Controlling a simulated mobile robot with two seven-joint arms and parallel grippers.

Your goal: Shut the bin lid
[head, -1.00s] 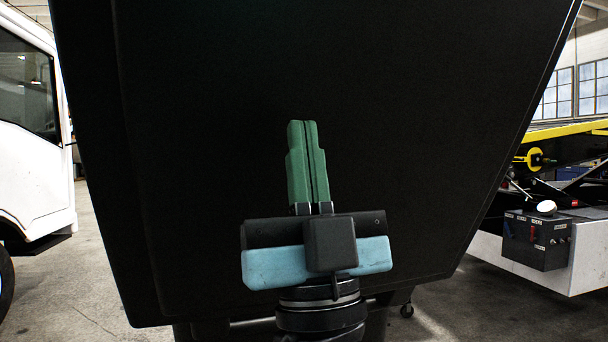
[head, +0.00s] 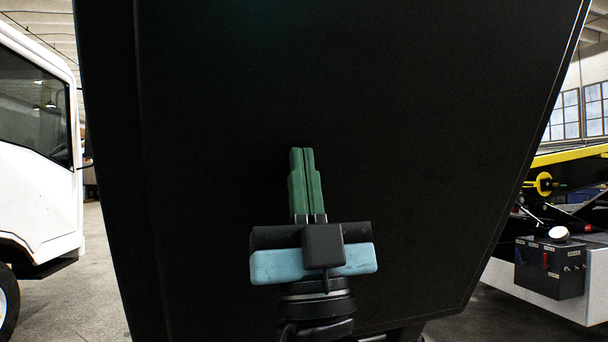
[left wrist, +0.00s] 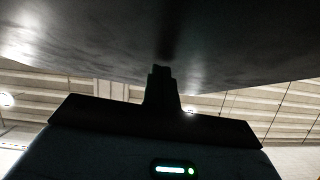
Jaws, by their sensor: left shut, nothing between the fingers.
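A large black panel, which looks like the bin lid (head: 420,130), fills most of the head view and hides what lies behind it. My left gripper (head: 302,152) is in front of it, green fingers pointing up and closed together with nothing between them. In the left wrist view the dark surface of the lid (left wrist: 240,45) spans the top, and the tips of my left gripper (left wrist: 160,70) are at or very near it; I cannot tell if they touch. The bin body is hardly visible below the panel. My right gripper is not in view.
A white truck (head: 40,160) stands at the left. At the right is a belt loader with a yellow rail (head: 570,155) and a dark control box (head: 550,267) on its white body. Grey floor (head: 100,280) shows between the truck and the panel.

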